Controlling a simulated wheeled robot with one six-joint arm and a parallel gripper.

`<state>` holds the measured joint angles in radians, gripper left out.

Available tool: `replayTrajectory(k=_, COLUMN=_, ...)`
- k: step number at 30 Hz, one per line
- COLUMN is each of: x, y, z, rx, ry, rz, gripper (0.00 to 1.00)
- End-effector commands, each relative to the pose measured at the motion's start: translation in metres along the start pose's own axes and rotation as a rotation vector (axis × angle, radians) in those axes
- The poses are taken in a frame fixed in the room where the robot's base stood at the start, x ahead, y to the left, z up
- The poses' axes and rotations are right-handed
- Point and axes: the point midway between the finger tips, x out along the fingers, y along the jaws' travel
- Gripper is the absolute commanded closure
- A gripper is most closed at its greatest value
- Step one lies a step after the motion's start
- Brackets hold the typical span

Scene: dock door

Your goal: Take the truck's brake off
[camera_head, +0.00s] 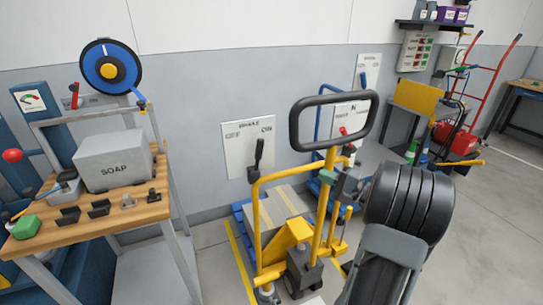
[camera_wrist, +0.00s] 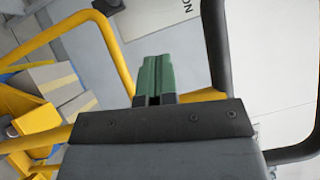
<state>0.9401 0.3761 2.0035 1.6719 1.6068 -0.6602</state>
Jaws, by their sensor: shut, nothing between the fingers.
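The yellow pallet truck (camera_head: 292,236) with a black loop handle (camera_head: 296,128) stands in the middle of the head view. A black lever (camera_head: 258,158) rises from its left yellow rail, in front of a white panel (camera_head: 236,160) marked BRAKE, OFF and ON. The lever stands near upright, between the two words as seen from here. My gripper (camera_wrist: 155,78) is shut and empty, with green fingertips, in the wrist view. The yellow rail (camera_wrist: 118,55) is left of it and the black loop handle (camera_wrist: 216,50) right of it. My gripper is right of the lever, apart from it.
A wooden bench (camera_head: 95,220) with a grey SOAP box (camera_head: 114,160) and small fittings stands at left. A blue hose reel (camera_head: 110,68) is above it. A red hand truck (camera_head: 490,90) and a yellow box (camera_head: 420,97) are at the back right.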

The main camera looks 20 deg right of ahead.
Motion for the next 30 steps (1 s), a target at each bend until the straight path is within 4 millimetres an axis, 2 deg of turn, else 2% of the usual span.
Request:
replayTrajectory(k=10, x=-0.001, y=-0.001, z=-0.001, rx=-0.001, ry=0.004, rz=-0.006, gripper=1.0)
replayTrajectory(k=14, x=0.006, y=-0.001, z=-0.001, rx=-0.001, ry=0.003, rz=-0.004, gripper=1.0)
replayTrajectory(k=20, x=0.036, y=-0.001, z=0.0, rx=-0.001, ry=-0.002, rz=-0.003, gripper=1.0)
replayTrajectory(k=30, x=0.111, y=-0.001, z=0.0, rx=0.0, ry=-0.001, rz=-0.003, gripper=1.0)
